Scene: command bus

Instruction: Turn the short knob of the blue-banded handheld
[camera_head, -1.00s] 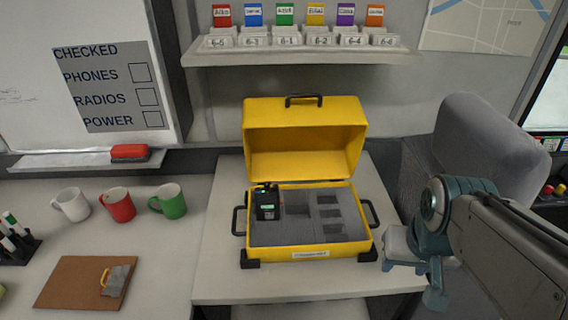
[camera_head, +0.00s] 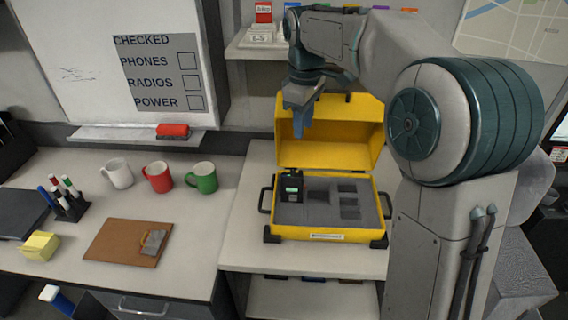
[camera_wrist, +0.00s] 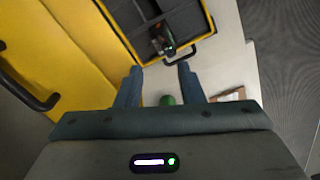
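A black handheld (camera_head: 292,188) with a lit green display stands in the left compartment of the open yellow case (camera_head: 340,234). It also shows in the wrist view (camera_wrist: 161,40), near the case's edge. Its knobs and any blue band are too small to make out. My gripper (camera_head: 299,125) is in front of the raised yellow lid, above and apart from the handheld. In the wrist view its two blue fingers (camera_wrist: 159,80) are spread with nothing held between them.
White, red and green mugs (camera_head: 202,178) stand left of the case. A brown board (camera_head: 110,243) with a small item lies in front of them. The raised lid (camera_head: 330,150) is close behind my gripper. A shelf (camera_head: 245,50) hangs above.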

